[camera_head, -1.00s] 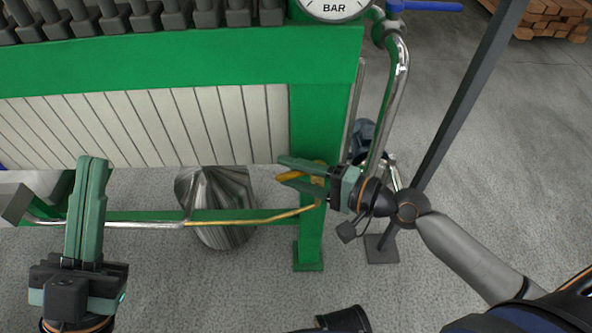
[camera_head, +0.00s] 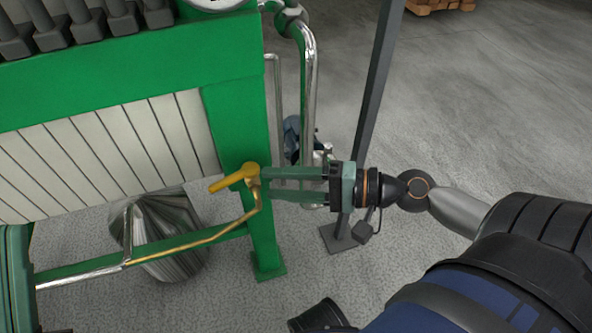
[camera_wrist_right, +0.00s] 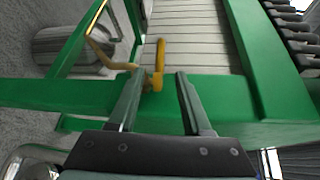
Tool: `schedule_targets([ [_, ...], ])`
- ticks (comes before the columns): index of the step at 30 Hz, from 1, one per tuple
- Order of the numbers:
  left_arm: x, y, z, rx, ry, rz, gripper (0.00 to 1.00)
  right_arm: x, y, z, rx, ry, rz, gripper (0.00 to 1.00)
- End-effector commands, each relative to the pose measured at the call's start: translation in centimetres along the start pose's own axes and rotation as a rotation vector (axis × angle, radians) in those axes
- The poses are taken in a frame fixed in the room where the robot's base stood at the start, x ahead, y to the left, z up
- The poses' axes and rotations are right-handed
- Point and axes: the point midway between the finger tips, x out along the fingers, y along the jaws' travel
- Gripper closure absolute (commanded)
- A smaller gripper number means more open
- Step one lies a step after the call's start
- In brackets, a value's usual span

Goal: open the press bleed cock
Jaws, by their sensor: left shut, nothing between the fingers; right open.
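The press bleed cock has a yellow lever (camera_head: 234,178) on the green press leg. In the head view the lever points left and slightly down from its pivot. A brass pipe (camera_head: 215,234) runs down and left from it. My right gripper (camera_head: 266,184) is open, with its fingertips close to the cock's pivot end. In the right wrist view the yellow lever (camera_wrist_right: 160,58) appears between and beyond the two open fingers; nothing is gripped. Whether a finger touches the cock is unclear.
The green press frame (camera_head: 120,70) with pale plates (camera_head: 110,150) stands behind the cock. A shiny metal vessel (camera_head: 165,235) sits below the plates. A steel pipe (camera_head: 308,90) and a dark slanted post (camera_head: 370,110) stand to the right.

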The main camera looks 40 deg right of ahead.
Motion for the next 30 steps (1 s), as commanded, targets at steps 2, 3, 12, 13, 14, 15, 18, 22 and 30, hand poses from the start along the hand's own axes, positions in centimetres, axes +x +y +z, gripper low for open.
schedule_targets([
  [2,0.0,0.1,0.0,-0.002,-0.001,-0.001,1.00,-0.8,0.1,0.0,0.006,0.002,0.000,0.51],
  [3,0.0,0.1,0.0,-0.003,-0.001,-0.002,1.00,-1.2,0.0,0.0,0.003,0.003,0.000,0.51],
  [12,0.1,-0.1,0.0,-0.006,0.001,-0.013,1.00,-2.4,0.0,0.0,-0.001,0.000,0.000,0.51],
  [13,0.1,-0.1,0.0,-0.006,0.001,-0.013,1.00,-2.4,0.0,0.0,-0.001,0.000,0.000,0.51],
  [14,0.1,-0.1,0.0,-0.006,0.001,-0.013,1.00,-2.4,0.0,0.0,-0.001,0.000,0.000,0.51],
  [15,0.0,-0.1,0.0,-0.006,0.001,-0.013,1.00,-2.4,0.0,0.0,-0.001,0.000,0.000,0.51],
  [18,0.0,-0.1,0.0,-0.006,0.001,-0.013,1.00,-2.4,0.0,0.0,-0.001,0.000,0.000,0.51],
  [22,0.0,-0.1,0.0,-0.005,0.000,-0.013,1.00,-2.4,0.0,0.0,-0.001,0.000,0.000,0.63],
  [30,0.5,-0.4,-0.5,-0.002,0.001,-0.009,1.00,-0.5,-1.4,2.0,-0.011,-0.104,-0.005,0.94],
])
